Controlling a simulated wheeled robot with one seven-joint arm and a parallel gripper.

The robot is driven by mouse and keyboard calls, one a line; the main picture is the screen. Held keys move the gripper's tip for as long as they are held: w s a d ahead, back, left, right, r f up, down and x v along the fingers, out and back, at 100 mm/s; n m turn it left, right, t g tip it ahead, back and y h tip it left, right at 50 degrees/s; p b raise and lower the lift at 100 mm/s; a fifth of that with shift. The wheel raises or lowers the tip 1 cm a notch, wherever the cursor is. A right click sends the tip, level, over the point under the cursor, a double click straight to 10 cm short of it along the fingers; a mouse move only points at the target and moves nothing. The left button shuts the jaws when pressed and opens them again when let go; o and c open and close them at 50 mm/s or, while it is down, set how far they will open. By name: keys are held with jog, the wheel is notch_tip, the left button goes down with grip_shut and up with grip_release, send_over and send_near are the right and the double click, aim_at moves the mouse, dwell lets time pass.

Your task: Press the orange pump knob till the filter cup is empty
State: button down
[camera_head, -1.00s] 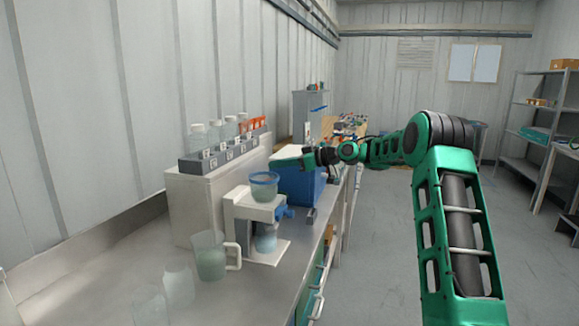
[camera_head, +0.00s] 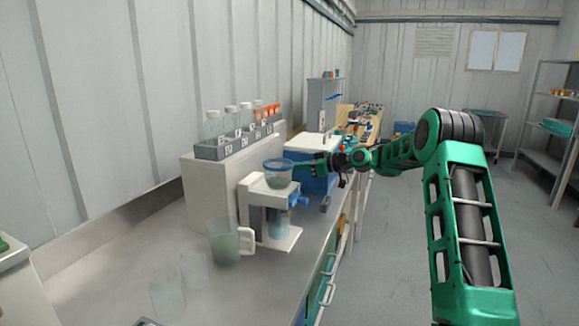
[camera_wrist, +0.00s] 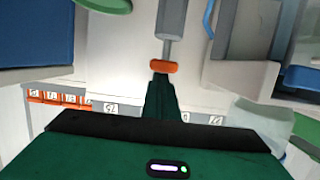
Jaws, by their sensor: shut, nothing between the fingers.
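The filter cup (camera_head: 278,174), clear with a blue rim, stands on a white pump stand (camera_head: 252,202) on the bench. A clear vessel (camera_head: 279,222) with pale blue content sits under it. The level in the cup is too small to tell. The orange pump knob (camera_wrist: 163,67) sits on a grey rod in the wrist view; it is hidden in the head view. My gripper (camera_wrist: 161,80) is shut and empty, its green fingertips right at the knob's edge. I cannot tell whether they touch it. In the head view it is beside the cup's right side.
A clear jug (camera_head: 225,243) stands left of the pump, with faint clear beakers (camera_head: 168,296) nearer. A blue box (camera_head: 318,183) is behind the pump. A grey rack (camera_head: 236,145) of bottles tops a white block at the back left. The floor on the right is clear.

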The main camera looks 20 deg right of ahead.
jog(key=shift+f, duration=1.45)
notch_tip(320, 180, up, 5)
jog(key=v, duration=1)
jog(key=shift+f, duration=0.2)
jog(key=shift+w+r, duration=0.1)
jog(key=r, duration=0.4)
jog(key=shift+s+d, duration=0.15)
jog(key=shift+s, duration=0.05)
